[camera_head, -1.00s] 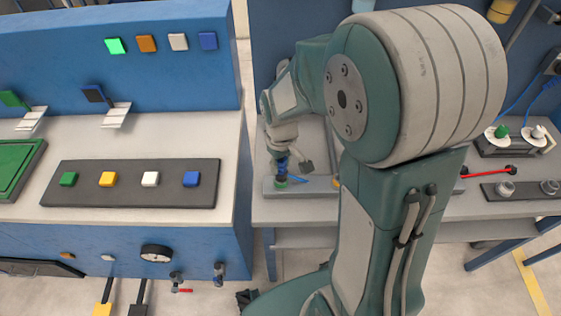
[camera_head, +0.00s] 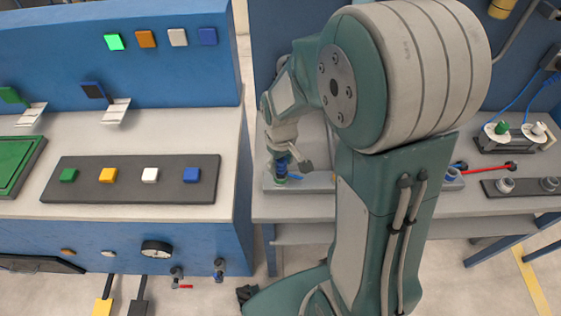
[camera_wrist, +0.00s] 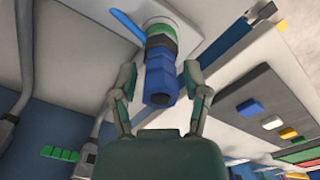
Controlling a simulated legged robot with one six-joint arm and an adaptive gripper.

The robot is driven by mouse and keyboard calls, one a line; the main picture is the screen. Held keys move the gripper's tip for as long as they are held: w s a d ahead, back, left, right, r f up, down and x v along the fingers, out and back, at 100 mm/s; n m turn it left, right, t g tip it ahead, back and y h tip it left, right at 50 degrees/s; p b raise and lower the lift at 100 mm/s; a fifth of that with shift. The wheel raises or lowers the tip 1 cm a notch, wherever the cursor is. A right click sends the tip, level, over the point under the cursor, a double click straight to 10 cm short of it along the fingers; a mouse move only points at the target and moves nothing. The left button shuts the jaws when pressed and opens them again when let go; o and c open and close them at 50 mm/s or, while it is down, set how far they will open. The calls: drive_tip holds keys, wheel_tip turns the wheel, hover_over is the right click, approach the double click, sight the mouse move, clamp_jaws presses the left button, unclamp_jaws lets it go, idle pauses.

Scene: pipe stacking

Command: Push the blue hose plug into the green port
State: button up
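The blue hose plug (camera_wrist: 158,82) stands end-on at the green port (camera_wrist: 162,27) in the wrist view, with a dark band between its blue body and the green ring. My gripper (camera_wrist: 160,74) has one finger on each side of the plug, with visible gaps, so it is open around it. In the head view the blue plug (camera_head: 281,164) is upright over the green port (camera_head: 280,179), below my gripper (camera_head: 291,160). The plug and port look in line and touching. How deep the plug sits cannot be told.
A blue lever (camera_wrist: 126,25) lies beside the port. The port's grey base plate (camera_head: 318,184) rests on the workbench, partly hidden by my arm. A blue-walled bench with coloured buttons (camera_head: 130,180) is at left. A red-handled valve (camera_head: 490,167) and fittings (camera_head: 505,185) are at right.

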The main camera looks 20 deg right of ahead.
idle(0.3)
wheel_tip(320, 180, up, 12)
drive_tip(key=shift+f, duration=0.1)
idle(0.4)
drive_tip(key=s+r+m+t, duration=0.4)
drive_tip(key=s+r, duration=0.4)
drive_tip(key=s, duration=0.6)
drive_tip(key=shift+t, duration=0.8)
